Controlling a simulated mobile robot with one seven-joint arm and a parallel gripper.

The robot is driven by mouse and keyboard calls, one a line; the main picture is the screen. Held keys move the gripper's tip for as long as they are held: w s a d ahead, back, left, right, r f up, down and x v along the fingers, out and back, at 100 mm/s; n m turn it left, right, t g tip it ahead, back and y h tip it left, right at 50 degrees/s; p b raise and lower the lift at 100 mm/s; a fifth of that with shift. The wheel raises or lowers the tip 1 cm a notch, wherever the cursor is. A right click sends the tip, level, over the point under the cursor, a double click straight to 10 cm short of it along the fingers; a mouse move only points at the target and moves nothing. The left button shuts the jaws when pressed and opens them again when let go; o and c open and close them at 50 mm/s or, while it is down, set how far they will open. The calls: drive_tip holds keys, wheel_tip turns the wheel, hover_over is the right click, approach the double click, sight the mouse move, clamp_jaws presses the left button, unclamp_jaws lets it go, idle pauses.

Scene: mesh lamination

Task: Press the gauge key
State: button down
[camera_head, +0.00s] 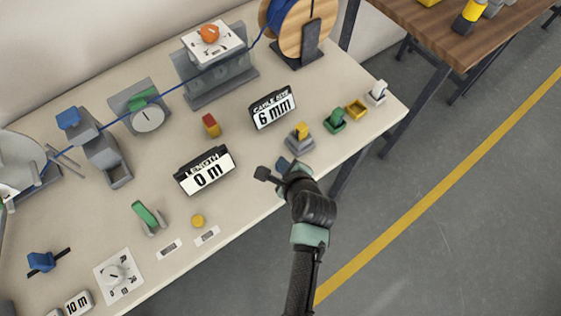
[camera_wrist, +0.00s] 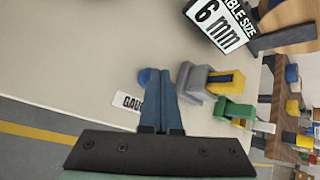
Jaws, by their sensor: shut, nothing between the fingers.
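The gauge key looks to be the round blue button (camera_wrist: 145,76) in the wrist view, next to a white label (camera_wrist: 127,101) of which only "GAU" shows. The rest of the label is hidden behind my fingers. My gripper (camera_wrist: 160,72) is shut and empty, its blue fingertips just right of the button in that view and partly overlapping it. Whether they touch it I cannot tell. In the head view my gripper (camera_head: 283,163) is over the table's front edge, and I cannot make out the button there.
A grey block with a yellow top (camera_head: 300,134) stands close beyond my fingers, with a green one (camera_head: 335,119) to its right. The "6 mm" cable size display (camera_head: 272,108) and "0 m" length display (camera_head: 207,171) stand behind. A yellow button (camera_head: 198,220) lies left.

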drive_tip(key=shift+r+p, duration=0.85)
drive_tip(key=shift+p, duration=0.1)
wheel_tip(320, 180, up, 5)
drive_tip(key=p, duration=0.5)
drive_tip(key=shift+r+p, duration=0.1)
drive_tip(key=shift+p, duration=0.2)
